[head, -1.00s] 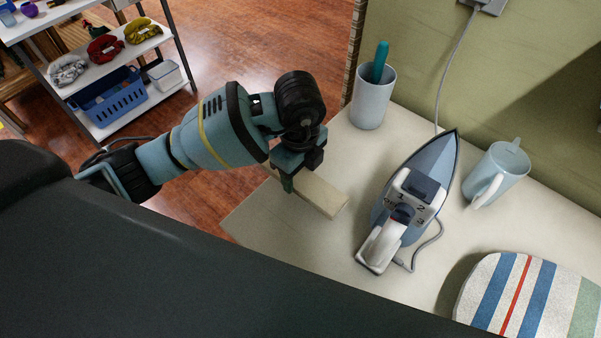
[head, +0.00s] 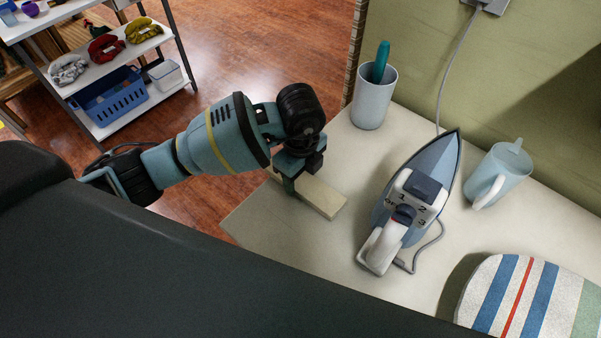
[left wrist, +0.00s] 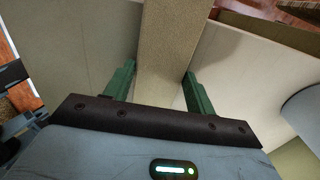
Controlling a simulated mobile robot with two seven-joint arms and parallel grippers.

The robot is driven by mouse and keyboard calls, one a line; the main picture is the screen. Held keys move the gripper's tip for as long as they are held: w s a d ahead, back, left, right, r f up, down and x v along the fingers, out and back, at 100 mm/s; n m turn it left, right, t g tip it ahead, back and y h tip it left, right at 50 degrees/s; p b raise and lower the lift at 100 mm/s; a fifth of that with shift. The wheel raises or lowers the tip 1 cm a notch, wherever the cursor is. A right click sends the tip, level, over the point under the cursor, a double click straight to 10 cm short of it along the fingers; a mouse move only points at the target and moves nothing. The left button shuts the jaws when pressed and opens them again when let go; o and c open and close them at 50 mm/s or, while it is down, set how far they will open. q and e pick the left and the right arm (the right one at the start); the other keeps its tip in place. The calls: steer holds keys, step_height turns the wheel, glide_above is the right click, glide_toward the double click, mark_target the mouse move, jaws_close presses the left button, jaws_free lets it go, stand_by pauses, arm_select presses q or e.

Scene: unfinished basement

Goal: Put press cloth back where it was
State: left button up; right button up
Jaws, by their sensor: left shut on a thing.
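The press cloth (head: 322,197) looks like a long, beige folded bar. It is at the left end of the pale table (head: 290,237) in the head view, left of the iron. I cannot tell whether it touches the tabletop or is just above it. My left gripper (head: 299,179) is over its left part, shut on it. In the left wrist view the cloth (left wrist: 172,55) runs between the two green fingers (left wrist: 160,88). The cloth's far left end is partly hidden by the gripper. My right gripper is not in view.
A blue and white iron (head: 408,212) stands right of the cloth. A cup with a teal-handled tool (head: 373,98) is behind, a pale blue jug (head: 498,175) farther right, and a striped ironing board (head: 530,300) front right. A shelf (head: 125,125) stands beyond the floor. Bare tabletop lies between cloth and iron.

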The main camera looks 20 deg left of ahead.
mark_target(301, 180)
arm_select(q)
steer(key=o, duration=1)
steer(key=shift+f, duration=0.1)
steer(key=shift+c, duration=0.2)
step_height(301, 180, up, 12)
steer(key=p, duration=0.1)
